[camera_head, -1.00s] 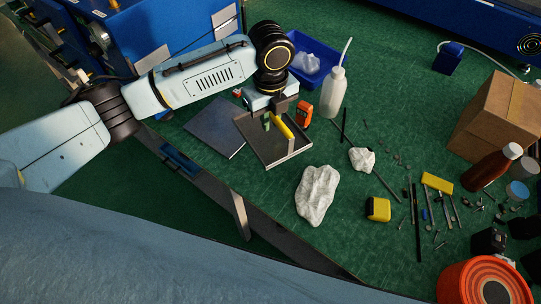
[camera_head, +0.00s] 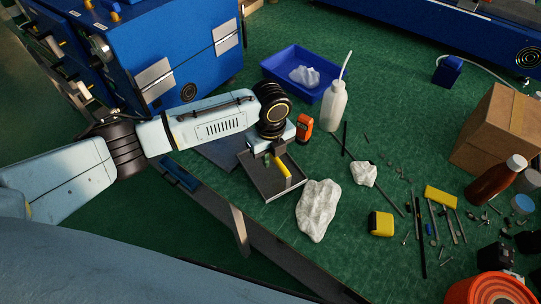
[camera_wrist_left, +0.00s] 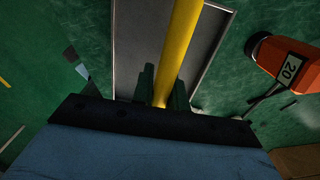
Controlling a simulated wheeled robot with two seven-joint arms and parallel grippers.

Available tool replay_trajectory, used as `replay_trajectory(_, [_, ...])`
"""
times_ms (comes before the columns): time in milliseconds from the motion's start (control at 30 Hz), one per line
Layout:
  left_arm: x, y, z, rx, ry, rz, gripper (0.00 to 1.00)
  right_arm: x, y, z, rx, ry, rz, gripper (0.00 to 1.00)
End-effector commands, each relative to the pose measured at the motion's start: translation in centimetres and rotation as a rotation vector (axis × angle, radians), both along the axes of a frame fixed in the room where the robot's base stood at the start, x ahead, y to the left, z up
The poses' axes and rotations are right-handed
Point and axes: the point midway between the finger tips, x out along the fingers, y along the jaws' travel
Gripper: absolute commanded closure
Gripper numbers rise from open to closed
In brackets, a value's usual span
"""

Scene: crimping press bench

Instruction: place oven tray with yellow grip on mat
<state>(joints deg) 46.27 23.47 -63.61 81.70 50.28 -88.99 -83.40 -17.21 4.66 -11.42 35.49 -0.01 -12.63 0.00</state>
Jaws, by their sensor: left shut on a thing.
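The oven tray (camera_head: 264,183) is a dark, shallow, rectangular tray with an upright yellow grip (camera_head: 281,168). My left gripper (camera_head: 274,156) is shut on the yellow grip from above. The left wrist view shows the yellow grip (camera_wrist_left: 182,45) between the fingers, with the grey tray floor (camera_wrist_left: 138,45) beyond. The mat (camera_head: 222,152) is a flat dark grey sheet left of the tray, partly hidden under my left arm. The tray is near the bench's front edge; whether it touches the bench I cannot tell. My right gripper is not in view.
An orange meter (camera_head: 304,126) stands close behind the tray. A white crumpled cloth (camera_head: 318,208) lies close to its right. A blue bin (camera_head: 291,66) and a white squeeze bottle (camera_head: 334,106) stand farther back. Small tools and a yellow tape measure (camera_head: 381,224) lie to the right.

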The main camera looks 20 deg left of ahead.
Motion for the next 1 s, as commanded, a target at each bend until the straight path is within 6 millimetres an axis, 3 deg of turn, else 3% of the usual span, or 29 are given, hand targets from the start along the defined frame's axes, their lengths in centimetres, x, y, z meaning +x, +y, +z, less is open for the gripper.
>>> replay_trajectory(167, [0.0, 0.0, -0.5, 0.000, 0.000, 0.000, 1.00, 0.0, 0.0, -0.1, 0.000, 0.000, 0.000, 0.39])
replay_trajectory(200, [0.0, 0.0, -0.6, 0.001, 0.001, 0.000, 0.82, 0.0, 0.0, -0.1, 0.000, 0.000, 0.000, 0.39])
replay_trajectory(367, [0.0, 0.0, -0.5, 0.001, 0.001, 0.000, 0.63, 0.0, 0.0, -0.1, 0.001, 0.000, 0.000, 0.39])
replay_trajectory(733, [0.0, 0.0, 0.2, -0.001, -0.002, 0.000, 0.63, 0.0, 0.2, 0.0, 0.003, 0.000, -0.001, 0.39])
replay_trajectory(1000, [0.1, 0.0, 5.5, -0.001, -0.004, -0.001, 0.63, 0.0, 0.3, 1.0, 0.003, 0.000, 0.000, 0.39])
